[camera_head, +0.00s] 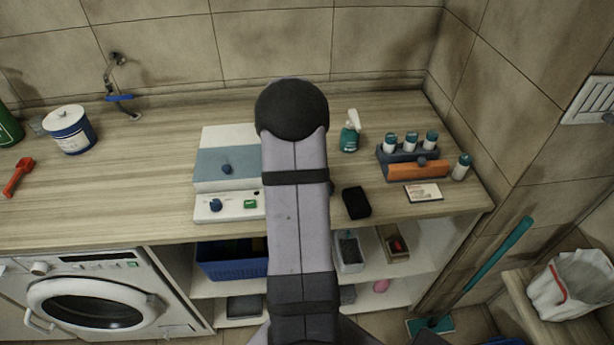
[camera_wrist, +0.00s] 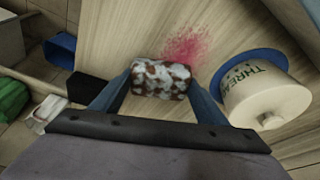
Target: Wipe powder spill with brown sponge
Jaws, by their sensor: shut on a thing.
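In the wrist view my gripper (camera_wrist: 161,79) has its two blue fingers closed on a sponge (camera_wrist: 163,84), brown with whitish patches. The sponge is at or just above the wooden surface; I cannot tell whether it touches. The pink-red powder spill (camera_wrist: 187,45) lies on the wood just beyond the sponge, spread to its upper right, right by its edge. In the head view my arm covers the middle of the counter, and the gripper, sponge and powder are not visible there.
A cream container with a blue rim (camera_wrist: 270,100) stands close to the right finger. In the head view, a white-and-blue appliance (camera_head: 226,165), a black block (camera_head: 356,203), a spray bottle (camera_head: 350,132) and a rack with bottles (camera_head: 408,155) stand on the counter (camera_head: 110,190).

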